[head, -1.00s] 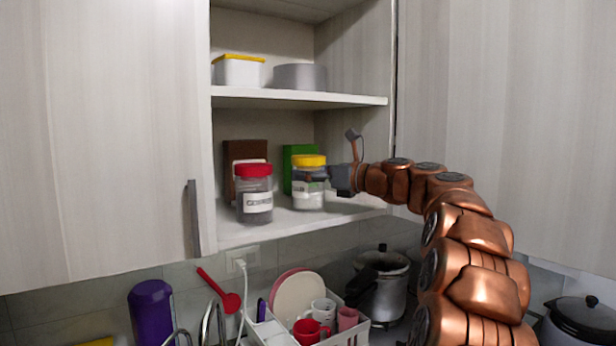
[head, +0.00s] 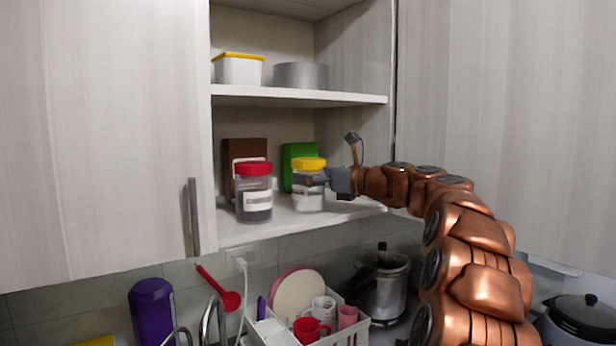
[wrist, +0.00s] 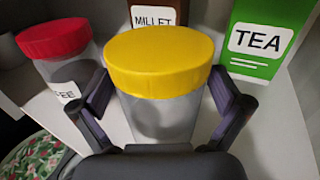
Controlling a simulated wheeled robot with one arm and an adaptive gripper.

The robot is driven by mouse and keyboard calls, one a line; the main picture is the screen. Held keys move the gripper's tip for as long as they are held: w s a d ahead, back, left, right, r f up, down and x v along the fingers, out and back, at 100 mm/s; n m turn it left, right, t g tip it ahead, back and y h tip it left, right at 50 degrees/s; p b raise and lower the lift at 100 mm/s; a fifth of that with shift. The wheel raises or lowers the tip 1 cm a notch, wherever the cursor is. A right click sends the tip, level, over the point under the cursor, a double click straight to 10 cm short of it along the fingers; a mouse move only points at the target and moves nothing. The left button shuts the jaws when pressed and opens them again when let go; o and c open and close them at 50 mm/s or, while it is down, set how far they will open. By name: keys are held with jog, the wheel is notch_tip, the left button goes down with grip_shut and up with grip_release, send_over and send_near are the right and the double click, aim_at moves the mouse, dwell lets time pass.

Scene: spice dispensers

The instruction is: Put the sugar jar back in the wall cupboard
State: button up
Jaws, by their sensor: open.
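The sugar jar (head: 308,196), a clear jar with a yellow lid, stands upright on the lower shelf (head: 285,226) of the open wall cupboard. It also shows in the wrist view (wrist: 165,115), where its label is not seen. My gripper (head: 314,180) reaches in from the right at the height of the jar's upper body. In the wrist view my gripper (wrist: 162,97) is open, with one dark finger on each side of the jar below its lid. Whether a finger still touches the glass is unclear.
A red-lidded jar (head: 255,198) stands close on the left. Behind are a brown millet box (head: 231,160) and a green tea box (head: 291,152). The upper shelf (head: 300,97) is above. A dish rack (head: 355,333) and a pot (head: 380,285) are below.

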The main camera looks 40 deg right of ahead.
jog(key=shift+s+d+r, duration=0.1)
jog(key=shift+s, duration=0.05)
jog(key=shift+b+v, duration=0.85)
jog(key=shift+v, duration=2.75)
